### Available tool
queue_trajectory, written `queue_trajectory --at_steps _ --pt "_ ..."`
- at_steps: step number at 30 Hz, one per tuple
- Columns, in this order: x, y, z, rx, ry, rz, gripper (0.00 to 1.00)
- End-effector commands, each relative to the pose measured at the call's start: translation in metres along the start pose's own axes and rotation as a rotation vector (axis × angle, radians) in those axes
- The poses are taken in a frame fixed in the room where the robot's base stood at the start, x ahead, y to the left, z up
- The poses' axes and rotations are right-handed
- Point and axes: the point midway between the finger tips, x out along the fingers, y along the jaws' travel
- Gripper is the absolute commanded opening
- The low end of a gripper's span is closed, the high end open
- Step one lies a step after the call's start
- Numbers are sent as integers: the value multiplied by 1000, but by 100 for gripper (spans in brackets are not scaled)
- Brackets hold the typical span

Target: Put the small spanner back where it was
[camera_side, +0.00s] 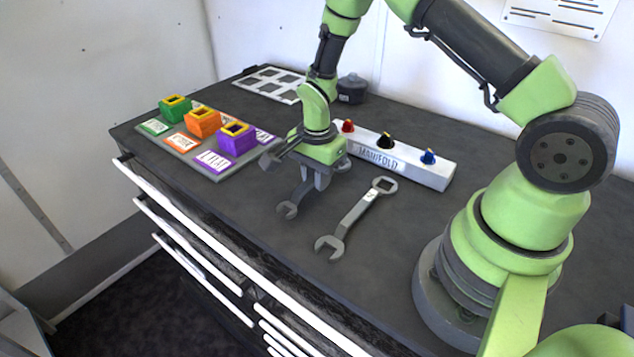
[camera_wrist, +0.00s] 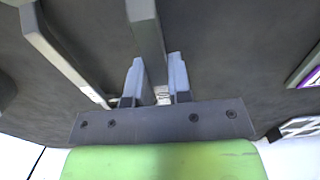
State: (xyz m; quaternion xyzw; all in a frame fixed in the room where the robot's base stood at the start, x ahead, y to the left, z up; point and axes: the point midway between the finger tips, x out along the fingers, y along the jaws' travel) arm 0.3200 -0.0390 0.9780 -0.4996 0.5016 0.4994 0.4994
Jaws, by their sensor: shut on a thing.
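The small spanner (camera_side: 288,209) is a grey open-ended wrench, and its open jaw shows below my gripper (camera_side: 311,186) in the side view. In the wrist view my gripper (camera_wrist: 157,80) has its two fingers closed on either side of the small spanner's handle (camera_wrist: 147,35). The fingers and wrist hide the rest of it in the side view. I cannot tell whether it touches the bench or hangs just above it. The large spanner (camera_side: 357,216) lies to the right on the bench, apart from it, and also shows at left in the wrist view (camera_wrist: 60,52).
A manifold block (camera_side: 430,175) with red, black and blue knobs stands behind the spanners. A white frame (camera_side: 262,84) and dark pot (camera_side: 351,90) are behind. The front bench is clear.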

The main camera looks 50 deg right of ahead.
Motion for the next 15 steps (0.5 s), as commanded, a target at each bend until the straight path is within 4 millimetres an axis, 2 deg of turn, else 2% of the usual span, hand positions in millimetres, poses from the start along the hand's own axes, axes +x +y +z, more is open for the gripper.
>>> queue_trajectory --at_steps 1,4,15 --pt "9 0 0 0 0 3 0" --pt "18 0 0 -1 0 0 0" --pt "22 0 0 -1 0 0 0"
